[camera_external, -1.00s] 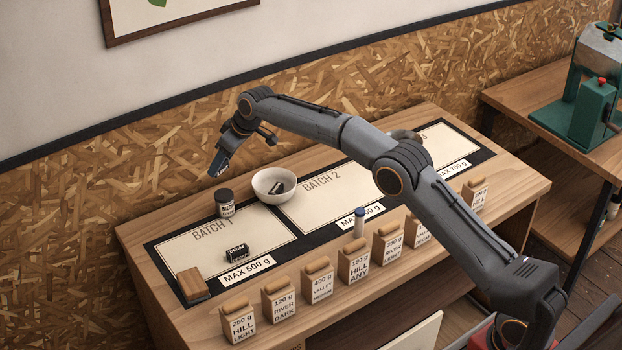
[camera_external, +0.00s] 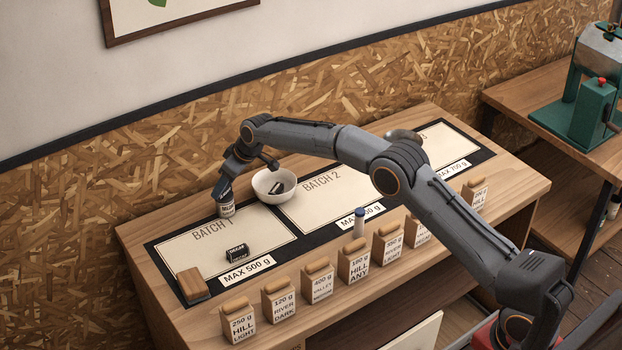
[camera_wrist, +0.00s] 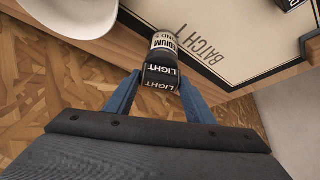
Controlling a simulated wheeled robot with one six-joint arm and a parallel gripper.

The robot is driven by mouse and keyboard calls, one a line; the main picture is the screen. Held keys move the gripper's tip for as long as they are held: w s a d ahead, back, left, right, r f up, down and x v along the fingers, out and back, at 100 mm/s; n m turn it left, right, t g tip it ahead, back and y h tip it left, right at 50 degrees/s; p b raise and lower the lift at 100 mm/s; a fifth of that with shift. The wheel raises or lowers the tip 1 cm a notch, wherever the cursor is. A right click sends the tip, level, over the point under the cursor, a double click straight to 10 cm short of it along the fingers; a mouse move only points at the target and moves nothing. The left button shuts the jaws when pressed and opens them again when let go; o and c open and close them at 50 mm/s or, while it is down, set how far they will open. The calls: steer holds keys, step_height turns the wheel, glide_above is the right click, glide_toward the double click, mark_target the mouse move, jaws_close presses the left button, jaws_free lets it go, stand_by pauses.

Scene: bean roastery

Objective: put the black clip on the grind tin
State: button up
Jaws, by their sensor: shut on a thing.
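My gripper (camera_external: 225,194) is down at the top of the grind tin (camera_external: 227,211), which stands upright by the back edge of the Batch 1 sheet. In the wrist view, my blue fingers (camera_wrist: 160,92) are shut on a black clip (camera_wrist: 162,78) with white LIGHT lettering. The clip lies over the end of the tin (camera_wrist: 163,43), whose pale label reads MEDIUM. I cannot tell whether clip and tin touch. In the external view, my fingers hide the clip and the tin's dark top.
A white bowl (camera_external: 259,188) holding a dark piece stands right of the tin. Another black labelled piece (camera_external: 237,254) and a wooden block (camera_external: 192,285) lie toward the front left. Several labelled bean packs (camera_external: 318,279) line the front edge. The Batch 2 sheet (camera_external: 345,191) is mostly clear.

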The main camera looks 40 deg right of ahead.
steer(key=o, duration=1)
steer(key=shift+d+r, duration=0.1)
steer(key=shift+r, duration=0.3)
steer(key=b+v, duration=0.1)
steer(key=v, duration=1)
steer(key=shift+s+r+b, duration=0.15)
steer(key=shift+s+b, duration=0.05)
steer(key=shift+b, duration=0.2)
steer(key=shift+d, duration=0.15)
